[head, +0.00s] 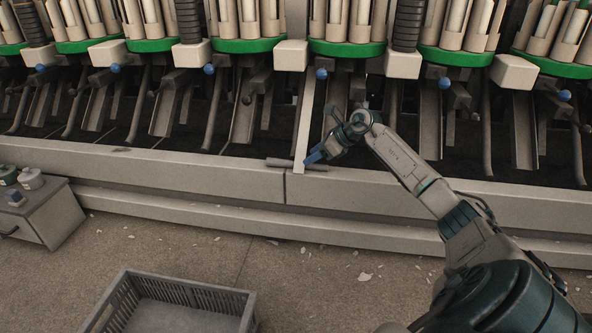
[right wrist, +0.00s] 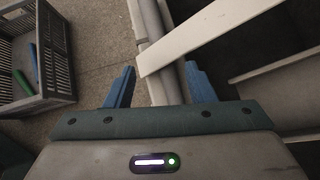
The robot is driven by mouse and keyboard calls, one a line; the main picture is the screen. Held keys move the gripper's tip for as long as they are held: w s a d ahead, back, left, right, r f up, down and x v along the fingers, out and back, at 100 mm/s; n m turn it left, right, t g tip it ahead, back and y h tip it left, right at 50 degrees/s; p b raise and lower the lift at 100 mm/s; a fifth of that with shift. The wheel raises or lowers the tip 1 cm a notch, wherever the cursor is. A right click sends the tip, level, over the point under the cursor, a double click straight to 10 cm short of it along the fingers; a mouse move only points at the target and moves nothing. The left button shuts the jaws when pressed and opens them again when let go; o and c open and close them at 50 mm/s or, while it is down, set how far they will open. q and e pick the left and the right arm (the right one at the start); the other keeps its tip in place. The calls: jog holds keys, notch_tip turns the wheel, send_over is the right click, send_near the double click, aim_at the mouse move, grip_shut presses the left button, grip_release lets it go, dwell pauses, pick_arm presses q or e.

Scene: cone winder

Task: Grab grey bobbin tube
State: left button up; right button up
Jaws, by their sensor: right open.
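A slim grey bobbin tube (head: 279,162) lies lengthwise along the pale front ledge of the machine, by the foot of a white strip (head: 306,118). My right gripper (head: 314,157) is just above the right part of the tube, its blue fingers pointing down-left. In the right wrist view its two blue fingers (right wrist: 158,88) stand wide apart with nothing clasped. The white strip (right wrist: 205,38) shows ahead of them. Grey surfaces lie between the fingers, and I cannot clearly tell tube from ledge there. My left gripper is not in view.
A grey slatted crate (head: 190,288) stands on the floor in front; the right wrist view shows green and blue pieces in it. A grey cabinet (head: 52,214) with pots is at left. The machine's green rings and pale tubes (head: 345,20) line the back.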

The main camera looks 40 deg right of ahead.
aim_at(300, 163)
jog(key=shift+w+a+f, duration=0.25)
jog(key=shift+w+f, duration=0.15)
jog(key=shift+f, duration=0.05)
jog(key=b+x, duration=0.3)
jog(key=x, duration=0.1)
jog(key=shift+w+d+b, duration=0.1)
jog(key=shift+b, duration=0.3)
jog(key=shift+w+f, duration=0.3)
jog(key=shift+w, duration=0.05)
jog(key=shift+r, duration=0.1)
grip_shut()
